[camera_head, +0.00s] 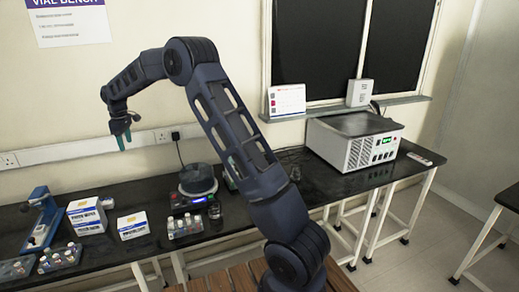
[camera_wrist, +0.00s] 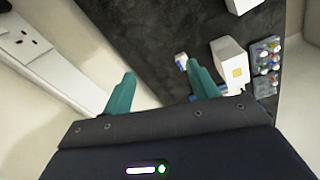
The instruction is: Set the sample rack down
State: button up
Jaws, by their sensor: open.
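My gripper (camera_head: 122,138) is raised in the air near the wall, well above the bench. In the wrist view its two teal fingers (camera_wrist: 163,74) are apart with nothing between them. Several sample racks with capped vials stand on the black bench: one right of the white boxes (camera_head: 185,228), one in front of them (camera_head: 60,258), and one at the left edge (camera_head: 15,269). The wrist view shows one rack (camera_wrist: 265,68) beside a white box; I cannot tell which rack the task means.
Two white boxes (camera_head: 87,217) (camera_head: 132,226) and a blue-and-white device (camera_head: 40,222) crowd the bench's left part. A dark round-topped instrument (camera_head: 198,181) stands mid-bench. A large white unit (camera_head: 354,141) is at the right. Wall trunking (camera_head: 85,147) runs behind my gripper.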

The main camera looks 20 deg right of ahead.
jog(key=s+d+r+m+t, duration=0.1)
jog(key=s+d+r+m, duration=0.1)
jog(key=s+d+r, duration=0.55)
jog(key=s+d+r+m, duration=0.3)
jog(key=s+d, duration=0.2)
jog(key=d, duration=0.6)
jog(key=s+d+r+m+t, duration=0.1)
jog(key=s+d+r+m, duration=0.1)
jog(key=s+d+r, duration=0.65)
jog(key=s+d+f+m, duration=0.2)
jog(key=s+d, duration=0.3)
jog(key=s, duration=0.3)
jog(key=s+d+f+m+t, duration=0.1)
jog(key=s+d+f+m, duration=0.2)
jog(key=s+d, duration=0.3)
jog(key=s+d+f+m, duration=0.2)
jog(key=s+d+f, duration=0.2)
jog(key=s, duration=0.8)
jog(key=shift+s+d+f+t, duration=0.15)
jog(key=shift+d+t, duration=0.15)
jog(key=shift+d, duration=0.4)
